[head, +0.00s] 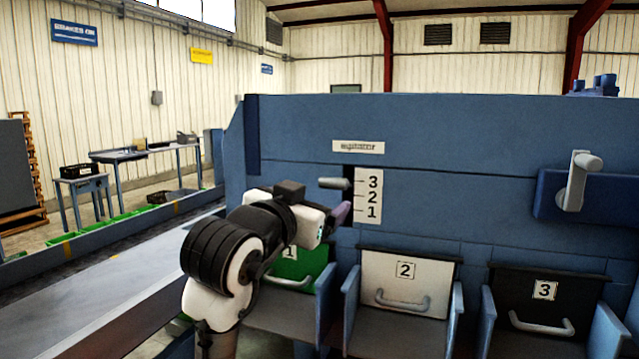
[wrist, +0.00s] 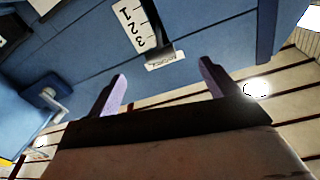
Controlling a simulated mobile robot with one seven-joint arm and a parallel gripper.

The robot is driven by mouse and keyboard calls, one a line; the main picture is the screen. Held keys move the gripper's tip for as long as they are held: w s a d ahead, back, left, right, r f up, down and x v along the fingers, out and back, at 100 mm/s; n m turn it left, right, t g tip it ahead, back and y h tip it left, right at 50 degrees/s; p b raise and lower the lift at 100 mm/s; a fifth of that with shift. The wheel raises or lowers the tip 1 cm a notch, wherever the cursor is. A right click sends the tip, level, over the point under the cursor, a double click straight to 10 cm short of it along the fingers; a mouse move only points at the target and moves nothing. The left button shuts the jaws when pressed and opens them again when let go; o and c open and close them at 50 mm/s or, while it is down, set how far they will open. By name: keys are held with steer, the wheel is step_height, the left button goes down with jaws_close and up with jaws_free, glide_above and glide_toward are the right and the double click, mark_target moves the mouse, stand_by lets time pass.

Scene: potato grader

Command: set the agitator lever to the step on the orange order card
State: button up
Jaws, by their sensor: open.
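The agitator lever (head: 333,184) is a grey bar-shaped handle at the dark slot in the blue panel. It stands about level with the 3 on the white step plate (head: 368,196), which reads 3, 2, 1 from the top; the plate also shows upside down in the wrist view (wrist: 136,25). A small label plate (head: 358,147) is above it. My gripper (head: 341,214) is just below the lever, in front of the panel. In the wrist view its purple fingers (wrist: 162,88) are wide apart with nothing between them. I see no orange order card.
Below are a green bin flap 1 (head: 290,265), a white flap 2 (head: 405,283) and a black flap 3 (head: 541,305), with handles. A grey crank handle (head: 577,182) sticks out at the right. A long conveyor (head: 120,290) runs at the left. A yellow sign (head: 201,56) hangs on the wall.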

mark_target(333, 187)
steer(key=p+x, duration=0.3)
steer(key=x, duration=0.9)
steer(key=shift+w+d, duration=0.1)
steer(key=shift+w, duration=0.15)
